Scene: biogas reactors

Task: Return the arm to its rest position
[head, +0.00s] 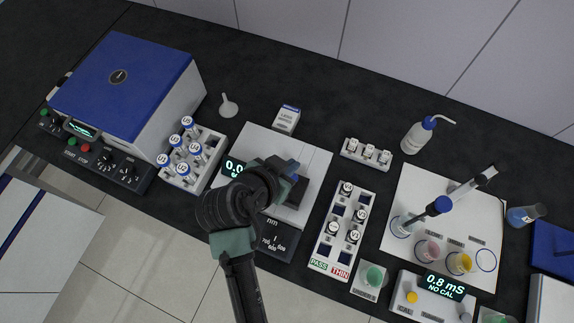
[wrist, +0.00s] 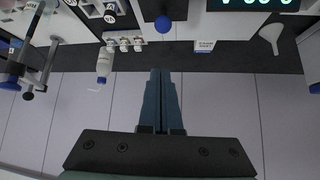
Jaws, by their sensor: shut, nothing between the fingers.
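My gripper (head: 291,167) is partly hidden by the wrist there. In the wrist view my gripper (wrist: 160,73) shows its two teal fingers together, with nothing between them. The fingers point toward the back of the bench and the wall panels.
Nearby stand a rack of blue-capped vials (head: 206,144), a PASS/THIN vial rack (head: 325,242), a white box (head: 286,118), a funnel (head: 229,106) and a wash bottle (head: 413,139). A probe stand (head: 471,181) and a blue-topped instrument (head: 150,60) flank them.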

